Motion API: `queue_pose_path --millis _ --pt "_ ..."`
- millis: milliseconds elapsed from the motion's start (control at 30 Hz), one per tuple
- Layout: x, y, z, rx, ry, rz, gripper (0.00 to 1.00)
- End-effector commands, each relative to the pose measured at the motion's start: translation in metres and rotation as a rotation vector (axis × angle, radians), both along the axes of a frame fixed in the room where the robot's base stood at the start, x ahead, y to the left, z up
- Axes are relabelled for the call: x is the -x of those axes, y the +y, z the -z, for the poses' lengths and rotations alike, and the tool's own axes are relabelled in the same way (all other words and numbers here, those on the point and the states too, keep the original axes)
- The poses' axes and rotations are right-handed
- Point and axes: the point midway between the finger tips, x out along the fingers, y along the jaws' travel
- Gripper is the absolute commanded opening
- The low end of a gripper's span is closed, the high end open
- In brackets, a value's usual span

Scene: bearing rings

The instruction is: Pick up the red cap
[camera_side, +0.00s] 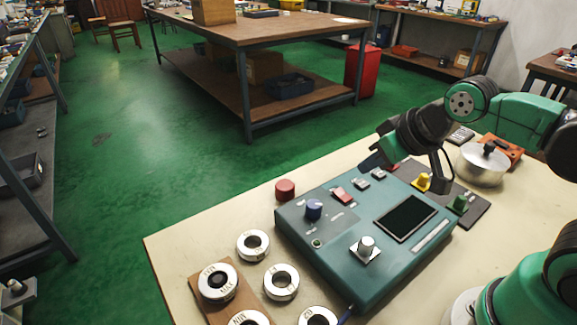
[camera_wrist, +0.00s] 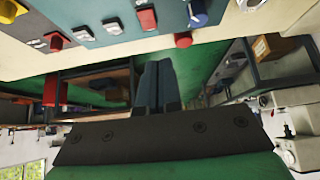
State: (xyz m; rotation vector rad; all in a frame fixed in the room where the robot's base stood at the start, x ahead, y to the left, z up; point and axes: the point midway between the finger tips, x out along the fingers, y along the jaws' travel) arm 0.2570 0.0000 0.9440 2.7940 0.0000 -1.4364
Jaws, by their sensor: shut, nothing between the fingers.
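The red cap (camera_side: 285,190) is a short round cylinder. It stands on the cream table just beyond the back-left corner of the teal control box, near the table edge. It also shows in the wrist view (camera_wrist: 183,40), right of my fingers. My gripper (camera_wrist: 158,64) has its two grey-blue fingers side by side and closed, with nothing between them. In the side view my arm's end is over the back right of the control box, well to the right of the cap and apart from it.
The teal control box (camera_side: 345,285) has a blue knob (camera_side: 313,208), a red switch (camera_side: 341,195) and a dark screen. Several metal bearing rings (camera_side: 281,282) lie in front left. A metal bowl-shaped part (camera_side: 484,165) stands at right. The table left of the cap is clear.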

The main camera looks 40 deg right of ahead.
Motion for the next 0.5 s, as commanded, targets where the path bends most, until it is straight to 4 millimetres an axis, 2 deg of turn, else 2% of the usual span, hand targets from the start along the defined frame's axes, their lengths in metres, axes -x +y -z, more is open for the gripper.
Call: queue_pose_path --millis 200,233,500 --pt "0.0000 0.0000 0.0000 0.000 0.000 0.000 0.00" --pt "0.0000 0.0000 0.0000 0.000 0.000 0.000 0.03" --pt "0.0000 0.0000 0.0000 0.000 0.000 0.000 0.80"
